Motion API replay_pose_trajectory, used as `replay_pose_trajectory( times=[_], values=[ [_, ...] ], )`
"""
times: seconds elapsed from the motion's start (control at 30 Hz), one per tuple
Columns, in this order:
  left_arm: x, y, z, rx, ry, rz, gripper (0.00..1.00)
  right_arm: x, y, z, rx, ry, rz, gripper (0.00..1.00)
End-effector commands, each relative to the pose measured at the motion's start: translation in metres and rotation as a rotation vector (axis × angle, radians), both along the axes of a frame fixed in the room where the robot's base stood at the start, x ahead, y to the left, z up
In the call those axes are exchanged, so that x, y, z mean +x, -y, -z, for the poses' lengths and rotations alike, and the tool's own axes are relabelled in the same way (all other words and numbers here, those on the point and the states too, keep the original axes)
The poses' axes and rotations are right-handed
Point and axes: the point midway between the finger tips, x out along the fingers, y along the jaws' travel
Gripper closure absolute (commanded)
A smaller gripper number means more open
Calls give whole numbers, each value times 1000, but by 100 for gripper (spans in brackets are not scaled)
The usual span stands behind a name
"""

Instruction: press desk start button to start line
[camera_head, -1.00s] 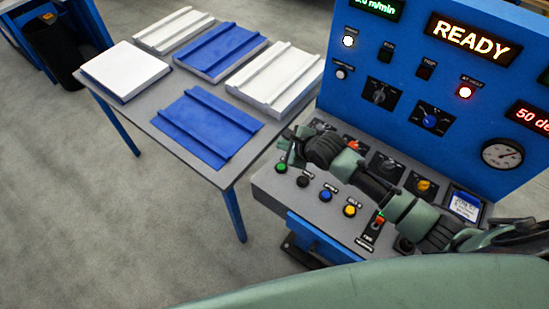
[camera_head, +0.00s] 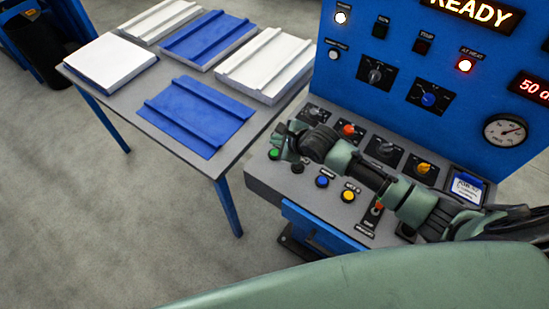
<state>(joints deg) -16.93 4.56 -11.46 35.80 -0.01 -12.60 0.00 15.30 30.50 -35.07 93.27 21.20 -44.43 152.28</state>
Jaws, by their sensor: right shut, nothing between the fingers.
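The desk console (camera_head: 262,181) carries a row of round buttons along its front edge. The green button (camera_head: 273,154), the likely start button, is at the left end; its label cannot be read. My right gripper (camera_head: 279,143) is shut and empty. Its fingertips appear right beside and above the green button in the picture; whether they touch it cannot be told. The right arm lies across the console from the right. The upright panel (camera_head: 400,50) shows a lit READY sign (camera_head: 472,10). My left gripper is not in view.
A black button (camera_head: 298,168), a blue button (camera_head: 322,181) and a yellow button (camera_head: 348,195) sit in the same row. Knobs and a red-orange control (camera_head: 348,130) are behind the arm. A table (camera_head: 165,137) with blue and white panels stands left.

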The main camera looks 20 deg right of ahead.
Motion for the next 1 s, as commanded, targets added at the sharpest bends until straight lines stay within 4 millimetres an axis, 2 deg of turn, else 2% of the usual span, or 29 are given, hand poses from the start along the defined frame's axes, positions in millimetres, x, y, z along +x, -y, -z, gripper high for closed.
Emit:
replay_pose_trajectory(
  times=[0.03, 0.3, 1.0],
  values=[
    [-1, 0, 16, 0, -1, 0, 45, 0, 0, 15, -1, 0, -1, 100],
    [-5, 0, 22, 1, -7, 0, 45, 0, 0, 34, 1, -1, 0, 100],
    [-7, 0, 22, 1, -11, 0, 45, 0, 0, 34, 0, 0, 0, 100]
  ],
)
